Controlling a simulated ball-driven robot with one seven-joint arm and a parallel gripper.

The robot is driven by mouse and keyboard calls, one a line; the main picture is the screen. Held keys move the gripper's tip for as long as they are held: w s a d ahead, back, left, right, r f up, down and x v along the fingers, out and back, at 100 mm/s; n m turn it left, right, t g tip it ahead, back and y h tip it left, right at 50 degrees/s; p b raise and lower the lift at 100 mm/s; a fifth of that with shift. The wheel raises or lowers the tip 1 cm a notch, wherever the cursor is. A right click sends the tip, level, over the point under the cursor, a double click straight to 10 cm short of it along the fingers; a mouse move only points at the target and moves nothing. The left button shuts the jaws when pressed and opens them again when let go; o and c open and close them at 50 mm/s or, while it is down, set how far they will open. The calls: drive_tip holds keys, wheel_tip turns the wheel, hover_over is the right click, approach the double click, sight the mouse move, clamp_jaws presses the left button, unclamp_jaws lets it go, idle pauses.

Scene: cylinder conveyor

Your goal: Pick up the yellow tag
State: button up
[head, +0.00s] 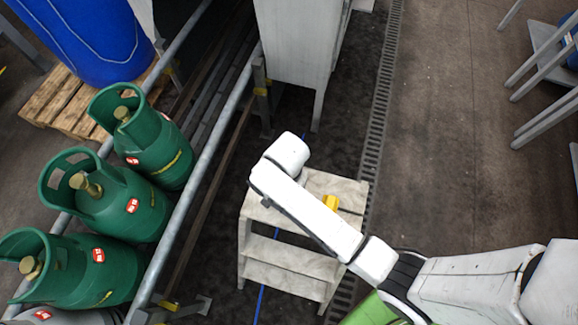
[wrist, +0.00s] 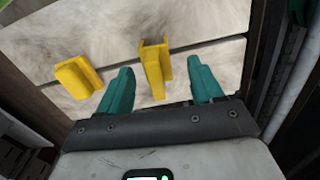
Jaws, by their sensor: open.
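Two yellow pieces show in the wrist view, on or just above a pale, worn stepped surface. One yellow tag (wrist: 155,68) is an upright, channel-shaped piece in line with the gap between my fingers. The other yellow piece (wrist: 78,77) lies to the left, outside the left finger. My gripper (wrist: 161,66) is open, its teal fingers apart on either side of the middle piece with space on both sides. I cannot tell how far below the fingertips it sits. In the head view one yellow piece (head: 330,202) shows beside my arm on the step stool; my gripper is hidden there.
The step stool (head: 285,266) stands on the dark floor under my arm. Green gas cylinders (head: 115,205) line the conveyor at the left, behind a grey rail (head: 205,165). A grey cabinet (head: 296,45) stands beyond the stool. Open floor (head: 440,130) lies to the right.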

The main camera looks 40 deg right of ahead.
drive_tip(key=shift+s+f, duration=0.2)
drive_tip(key=shift+f, duration=1.55)
drive_tip(key=c, duration=1)
